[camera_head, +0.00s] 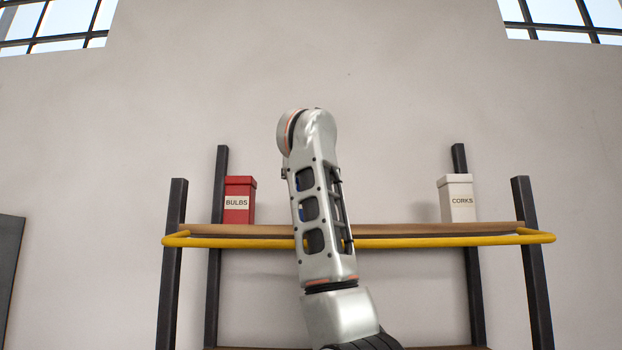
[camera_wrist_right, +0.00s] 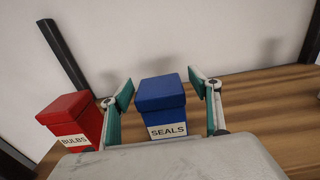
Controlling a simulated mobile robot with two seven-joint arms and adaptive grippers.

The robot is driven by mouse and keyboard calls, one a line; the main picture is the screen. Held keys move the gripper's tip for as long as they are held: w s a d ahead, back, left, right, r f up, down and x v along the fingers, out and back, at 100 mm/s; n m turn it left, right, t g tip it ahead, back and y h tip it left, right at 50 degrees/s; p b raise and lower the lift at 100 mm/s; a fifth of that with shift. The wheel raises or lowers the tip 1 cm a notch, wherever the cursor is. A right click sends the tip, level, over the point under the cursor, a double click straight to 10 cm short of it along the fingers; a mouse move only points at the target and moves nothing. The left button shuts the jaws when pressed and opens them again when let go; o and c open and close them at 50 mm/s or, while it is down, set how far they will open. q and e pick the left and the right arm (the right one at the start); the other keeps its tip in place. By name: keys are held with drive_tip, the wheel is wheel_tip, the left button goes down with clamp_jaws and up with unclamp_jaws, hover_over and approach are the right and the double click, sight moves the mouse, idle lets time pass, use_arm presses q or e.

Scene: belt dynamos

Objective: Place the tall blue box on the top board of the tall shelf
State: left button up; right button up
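The blue box labelled SEALS (camera_wrist_right: 162,92) is upright over the wooden top board (camera_wrist_right: 265,108) in the right wrist view. Its lower edge is hidden by my gripper body, so I cannot tell for sure that it touches the board. My right gripper (camera_wrist_right: 163,86) has one finger on each side of the box, with visible gaps at both sides. It is open. In the head view my arm covers the middle of the top board (camera_head: 420,230), and only specks of blue show through its openings. My left gripper is not in view.
A red BULBS box (camera_head: 240,200) stands left on the board, and a white CORKS box (camera_head: 457,198) stands right. A yellow rail (camera_head: 450,241) runs along the board's front. Dark posts (camera_head: 532,265) rise at the corners. The board right of the blue box is clear up to CORKS.

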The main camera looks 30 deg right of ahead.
drive_tip(key=shift+w, duration=0.1)
drive_tip(key=shift+a, duration=0.1)
use_arm(q)
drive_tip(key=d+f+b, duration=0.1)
drive_tip(key=b, duration=0.1)
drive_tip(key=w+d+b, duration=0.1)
drive_tip(key=b, duration=0.1)
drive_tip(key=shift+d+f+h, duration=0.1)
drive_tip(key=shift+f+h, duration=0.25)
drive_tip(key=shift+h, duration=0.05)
use_arm(e)
drive_tip(key=v, duration=1.2)
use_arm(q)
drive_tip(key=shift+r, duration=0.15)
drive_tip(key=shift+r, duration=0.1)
use_arm(e)
drive_tip(key=shift+f, duration=0.15)
